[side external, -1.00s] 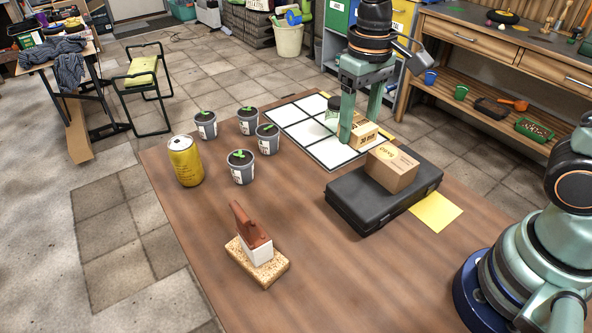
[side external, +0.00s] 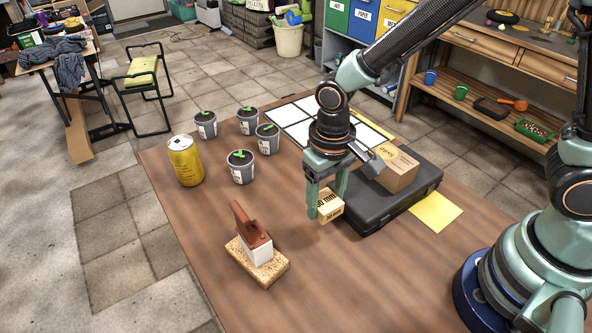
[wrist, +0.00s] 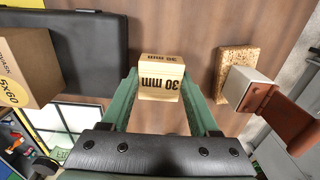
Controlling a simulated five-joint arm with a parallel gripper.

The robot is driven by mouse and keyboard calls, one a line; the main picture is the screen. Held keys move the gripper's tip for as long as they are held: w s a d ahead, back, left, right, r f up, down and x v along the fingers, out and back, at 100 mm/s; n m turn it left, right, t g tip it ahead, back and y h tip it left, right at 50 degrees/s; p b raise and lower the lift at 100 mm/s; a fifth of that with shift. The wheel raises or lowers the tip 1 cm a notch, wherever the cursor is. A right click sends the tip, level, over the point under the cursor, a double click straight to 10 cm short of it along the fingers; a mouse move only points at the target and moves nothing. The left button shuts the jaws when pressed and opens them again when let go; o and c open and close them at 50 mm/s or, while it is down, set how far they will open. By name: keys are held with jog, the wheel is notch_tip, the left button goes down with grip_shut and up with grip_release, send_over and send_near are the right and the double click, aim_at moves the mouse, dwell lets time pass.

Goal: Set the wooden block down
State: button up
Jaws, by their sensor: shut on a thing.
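The wooden block (side external: 329,204), pale with dark "30 mm" lettering, is between the fingers of my gripper (side external: 326,196), which is shut on it. In the side view the block looks slightly above the brown table, left of the black case. In the wrist view the block (wrist: 161,82) sits between the green fingertips of my gripper (wrist: 161,92), its lettering upside down. My gripper points down. The fingers cover part of the block's sides.
The black case (side external: 372,215) with a cardboard box (side external: 390,168) on it stands close right. Potted seedlings (side external: 240,168) and a yellow can (side external: 185,162) stand behind left. Bare table (side external: 350,285) lies in front.

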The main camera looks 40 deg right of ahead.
aim_at(322, 233)
jog(key=shift+f, duration=3.3)
jog(key=shift+f, duration=0.15)
jog(key=o, duration=1.3)
jog(key=shift+o, duration=0.2)
